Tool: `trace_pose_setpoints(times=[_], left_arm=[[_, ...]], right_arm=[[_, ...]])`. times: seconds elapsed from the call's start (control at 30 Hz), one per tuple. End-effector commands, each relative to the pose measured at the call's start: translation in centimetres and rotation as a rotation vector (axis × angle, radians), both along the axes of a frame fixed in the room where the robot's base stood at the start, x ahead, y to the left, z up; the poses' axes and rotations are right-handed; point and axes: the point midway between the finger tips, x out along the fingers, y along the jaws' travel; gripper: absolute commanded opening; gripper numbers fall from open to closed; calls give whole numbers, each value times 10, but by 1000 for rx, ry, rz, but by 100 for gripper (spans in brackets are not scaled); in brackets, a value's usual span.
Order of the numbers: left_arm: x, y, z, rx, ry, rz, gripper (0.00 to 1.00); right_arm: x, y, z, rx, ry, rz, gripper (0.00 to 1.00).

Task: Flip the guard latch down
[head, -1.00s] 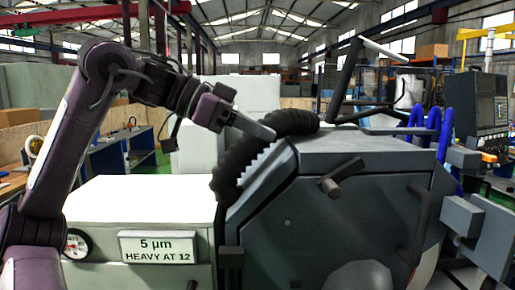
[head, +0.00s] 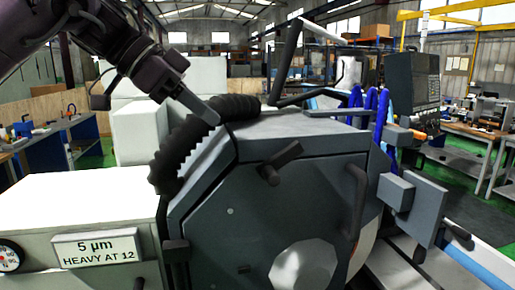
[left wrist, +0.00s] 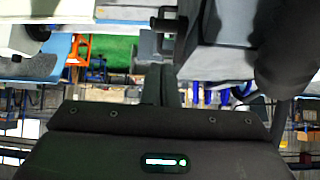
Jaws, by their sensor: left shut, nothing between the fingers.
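The grey guard housing (head: 310,200) of the grinder fills the middle of the head view. A short dark lever (head: 283,160) sticks out from its upper front, tilted up to the right. A longer dark bar (head: 357,200) stands nearly upright further right; I cannot tell which of the two is the guard latch. My left gripper (head: 210,114) is shut and empty, its fingers pointing down-right in front of the black ribbed hose, left of both levers. In the left wrist view the shut fingers (left wrist: 162,85) point towards a dark grey part. My right gripper is not in view.
The black ribbed hose (head: 185,150) curves over the guard's left edge. A white cabinet with a "5 µm HEAVY AT 12" sign (head: 95,248) stands left. Blue hoses (head: 376,112) and a control panel (head: 413,82) are at the right.

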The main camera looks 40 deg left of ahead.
Motion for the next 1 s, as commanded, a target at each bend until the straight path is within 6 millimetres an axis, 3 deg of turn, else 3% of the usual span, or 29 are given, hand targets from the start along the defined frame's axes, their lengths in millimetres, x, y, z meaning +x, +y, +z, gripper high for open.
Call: trace_pose_setpoints(times=[0.23, 0.67, 1.0], left_arm=[[-10, 8, 8, 43, 61, 34, 0], [-10, 8, 5, 42, 65, 33, 0], [17, -17, -32, 39, 68, 27, 0]], right_arm=[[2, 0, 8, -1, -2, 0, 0], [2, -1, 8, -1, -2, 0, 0], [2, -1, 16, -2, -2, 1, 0]])
